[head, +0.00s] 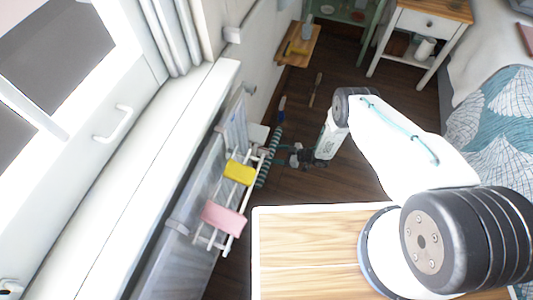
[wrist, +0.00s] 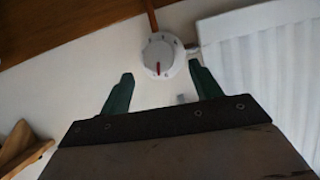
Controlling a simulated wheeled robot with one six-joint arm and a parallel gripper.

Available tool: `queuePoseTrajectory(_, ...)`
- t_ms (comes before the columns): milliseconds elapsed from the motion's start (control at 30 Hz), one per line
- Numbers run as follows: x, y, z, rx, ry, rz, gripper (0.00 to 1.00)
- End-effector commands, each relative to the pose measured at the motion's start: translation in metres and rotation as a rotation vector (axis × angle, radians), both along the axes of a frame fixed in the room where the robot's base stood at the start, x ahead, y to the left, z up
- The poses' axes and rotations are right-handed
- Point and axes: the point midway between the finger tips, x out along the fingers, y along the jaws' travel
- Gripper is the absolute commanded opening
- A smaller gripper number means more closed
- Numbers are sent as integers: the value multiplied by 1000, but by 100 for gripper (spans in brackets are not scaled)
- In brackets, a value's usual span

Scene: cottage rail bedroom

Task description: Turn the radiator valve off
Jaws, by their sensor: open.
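The radiator valve (wrist: 163,57) is a round white knob with a red pointer mark and small dark marks around its rim, in the upper middle of the wrist view. My gripper (wrist: 160,70) is open, with its two dark green fingers apart and the knob appearing between and just beyond the tips. I cannot tell whether either finger touches it. The white ribbed radiator (wrist: 265,55) is to the right of the knob. In the head view my gripper (head: 298,156) is small and dark above the floor; I cannot make out the valve there.
In the head view, a white rack with a yellow cloth (head: 240,172) and a pink cloth (head: 223,218) hangs on the radiator (head: 180,205). A wooden wall shelf (head: 296,60) is farther along the wall. A white side table (head: 413,30) and the bed (head: 497,125) stand at the right.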

Motion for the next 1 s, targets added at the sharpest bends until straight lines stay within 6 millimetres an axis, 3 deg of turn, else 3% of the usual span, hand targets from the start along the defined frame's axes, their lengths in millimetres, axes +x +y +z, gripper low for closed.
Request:
queuePoseTrajectory(400, 17, 53, -23, -2, 0, 0, 64)
queuePoseTrajectory(767, 20, 59, -25, -2, 0, -3, 64)
queuePoseTrajectory(933, 20, 59, -25, -3, 0, -3, 19)
queuePoseTrajectory(1000, 20, 59, -25, -3, 0, -3, 19)
